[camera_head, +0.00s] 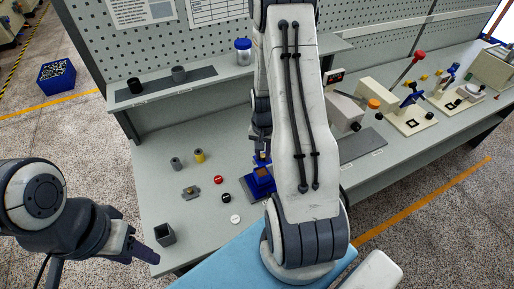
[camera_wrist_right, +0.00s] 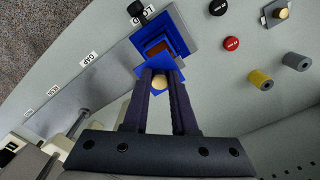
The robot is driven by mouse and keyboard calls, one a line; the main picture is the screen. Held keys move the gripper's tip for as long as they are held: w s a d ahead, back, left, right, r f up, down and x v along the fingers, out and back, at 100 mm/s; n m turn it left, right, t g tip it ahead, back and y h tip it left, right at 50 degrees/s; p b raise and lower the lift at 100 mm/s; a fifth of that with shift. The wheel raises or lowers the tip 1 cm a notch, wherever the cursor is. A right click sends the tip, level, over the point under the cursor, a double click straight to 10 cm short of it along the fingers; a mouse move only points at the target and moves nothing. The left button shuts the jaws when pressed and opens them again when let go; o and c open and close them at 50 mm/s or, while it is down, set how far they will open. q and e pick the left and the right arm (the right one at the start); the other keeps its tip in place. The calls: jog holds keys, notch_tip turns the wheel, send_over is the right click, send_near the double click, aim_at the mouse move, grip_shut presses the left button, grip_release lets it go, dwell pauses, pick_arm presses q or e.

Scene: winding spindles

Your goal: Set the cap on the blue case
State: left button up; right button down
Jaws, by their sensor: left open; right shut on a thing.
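The blue case (camera_head: 262,192) stands on the bench in front of my right arm, with a brown inside showing; it also shows in the right wrist view (camera_wrist_right: 180,22). My right gripper (camera_wrist_right: 160,80) is shut on the blue cap (camera_wrist_right: 146,71) by its round tan knob. The cap is held near the case's edge, and the brown inside stays visible beyond it. I cannot tell whether cap and case touch. In the head view the cap (camera_head: 263,160) is small and partly hidden by my arm. My left gripper (camera_head: 146,252) is open and empty at the bench's front left.
Left of the case lie a red disc (camera_head: 218,180), a black disc (camera_head: 226,198) and a white disc (camera_head: 235,219). Further left are a grey spool (camera_head: 176,163), a yellow spool (camera_head: 199,155), a small grey block (camera_head: 190,192) and a square grey cup (camera_head: 165,235). A shelf runs behind.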

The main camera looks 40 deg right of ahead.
aim_at(262, 161)
jog(key=shift+w+a+f+b, duration=0.1)
jog(key=shift+a+f+b, duration=0.05)
jog(key=shift+f+b, duration=1.9)
jog(key=shift+f, duration=0.5)
jog(key=shift+s+a, duration=0.1)
jog(key=shift+s, duration=0.15)
jog(key=shift+f+b, duration=0.4)
jog(key=shift+f, duration=0.15)
dwell(0.6)
jog(key=c, duration=0.6)
grip_release()
jog(key=shift+c, duration=0.2)
jog(key=shift+r, duration=0.15)
